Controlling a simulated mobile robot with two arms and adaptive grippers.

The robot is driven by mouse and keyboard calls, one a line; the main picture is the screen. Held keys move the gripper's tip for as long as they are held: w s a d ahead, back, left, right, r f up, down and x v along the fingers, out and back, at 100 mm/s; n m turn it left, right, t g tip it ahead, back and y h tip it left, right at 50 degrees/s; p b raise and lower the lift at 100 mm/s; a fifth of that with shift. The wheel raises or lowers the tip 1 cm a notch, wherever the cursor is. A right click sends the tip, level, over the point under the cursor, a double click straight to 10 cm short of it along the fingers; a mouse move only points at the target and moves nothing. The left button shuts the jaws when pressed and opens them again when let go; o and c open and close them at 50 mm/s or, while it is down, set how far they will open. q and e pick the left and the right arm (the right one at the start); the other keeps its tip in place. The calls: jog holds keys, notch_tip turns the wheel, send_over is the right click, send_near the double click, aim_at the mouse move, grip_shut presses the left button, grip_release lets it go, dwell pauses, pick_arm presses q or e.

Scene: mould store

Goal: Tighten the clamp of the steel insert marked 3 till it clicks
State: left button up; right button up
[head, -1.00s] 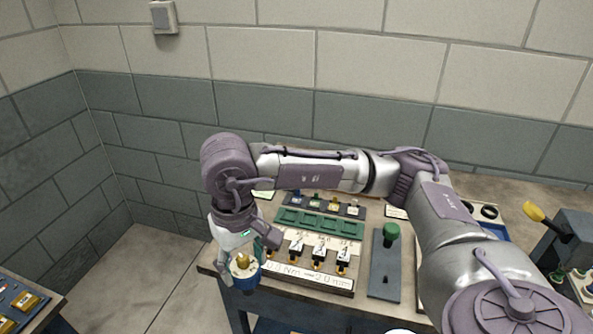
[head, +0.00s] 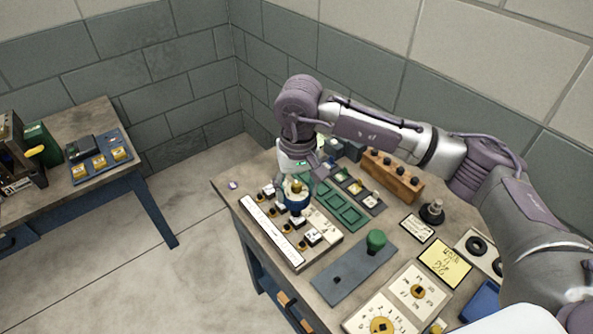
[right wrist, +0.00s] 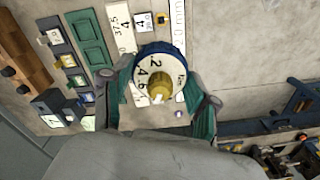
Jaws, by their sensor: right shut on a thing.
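My right gripper (head: 294,190) is shut on a round dial tool (head: 293,203) with a blue rim and a brass knob on top. The right wrist view shows the dial's white numbered face (right wrist: 150,72) between the fingers. The tool is over a board with a row of small steel inserts (head: 313,237), each with a brass-coloured clamp part in front. The gripper and tool hide part of the row. I cannot make out which insert is marked 3, nor whether the tool touches a clamp. My left gripper is not in view.
A white lettered strip (head: 270,229) runs along the board's front. Behind are a green tray (head: 340,205) and a wooden block (head: 392,176) with dark knobs. A grey plate (head: 352,275) with a green knob (head: 376,240) lies to the right. Another table (head: 90,125) stands left.

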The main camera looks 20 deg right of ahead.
jog(key=shift+w+a+f+p, duration=0.25)
jog(key=shift+w+a+p, duration=0.15)
jog(key=shift+w+a, duration=0.5)
jog(key=b, duration=0.2)
send_near(287, 224)
jog(key=shift+a, duration=0.15)
jog(key=shift+f+b, duration=0.25)
jog(key=shift+b, duration=0.1)
pick_arm(q)
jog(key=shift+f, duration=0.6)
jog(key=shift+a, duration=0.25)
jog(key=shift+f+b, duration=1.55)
jog(key=shift+b, duration=0.05)
pick_arm(e)
jog(key=shift+f, duration=0.25)
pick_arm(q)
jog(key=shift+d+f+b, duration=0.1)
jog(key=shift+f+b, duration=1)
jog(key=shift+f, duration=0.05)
pick_arm(e)
jog(key=shift+f, duration=0.95)
